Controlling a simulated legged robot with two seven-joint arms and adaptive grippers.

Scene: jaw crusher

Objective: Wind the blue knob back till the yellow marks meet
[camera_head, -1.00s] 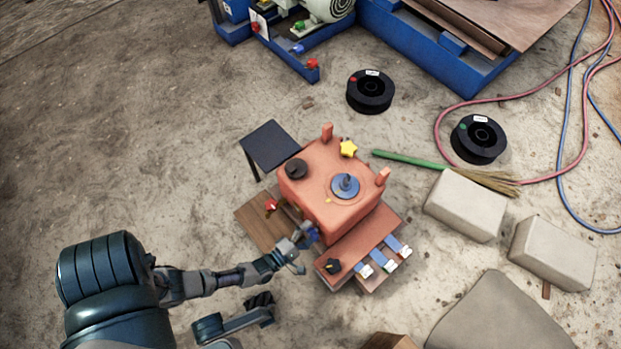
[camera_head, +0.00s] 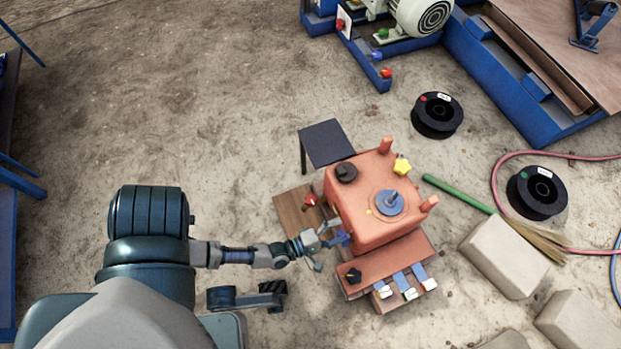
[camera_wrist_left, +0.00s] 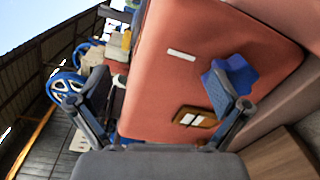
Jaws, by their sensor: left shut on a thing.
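The orange-red box (camera_head: 375,225) stands below the picture's middle in the head view. A grey-blue disc dial (camera_head: 389,203) lies on its top, with a small yellow mark (camera_head: 369,211) beside it. The blue knob (camera_head: 344,238) is on the box's left side, partly hidden by my left gripper (camera_head: 326,244). In the left wrist view the blue knob (camera_wrist_left: 241,72) sits at the right finger of my left gripper (camera_wrist_left: 160,92), and the fingers look wide apart. My left gripper is shut on the knob. Whether the yellow marks line up is too small to tell.
The box also carries a yellow star knob (camera_head: 402,166), a black knob (camera_head: 346,172), a red knob (camera_head: 310,200) and blue-and-white levers (camera_head: 402,283). A dark small table (camera_head: 327,142) stands behind. Black spools (camera_head: 437,115), a broom (camera_head: 458,193) and pale blocks (camera_head: 505,255) lie right.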

